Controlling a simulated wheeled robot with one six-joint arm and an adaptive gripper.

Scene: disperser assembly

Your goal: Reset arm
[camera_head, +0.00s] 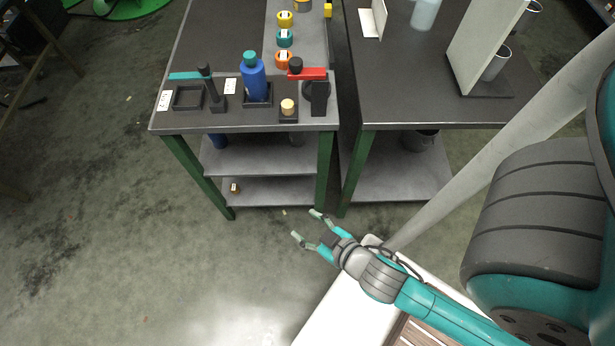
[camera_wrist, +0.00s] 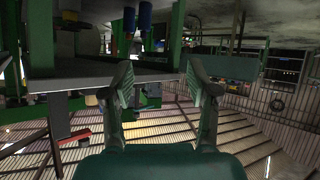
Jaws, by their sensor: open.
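My gripper (camera_head: 306,228) is open and empty in the head view. It is in the air in front of the workbench, lower than its top and apart from it. Its two fingers also show spread apart in the wrist view (camera_wrist: 165,88), with nothing between them. My arm reaches in from the lower right.
The workbench (camera_head: 230,118) holds a blue bottle (camera_head: 254,82), a red-handled device (camera_head: 312,76), an empty square holder (camera_head: 188,97) and coloured rings (camera_head: 285,38). A second table (camera_head: 400,105) stands to its right with a white panel (camera_head: 485,45).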

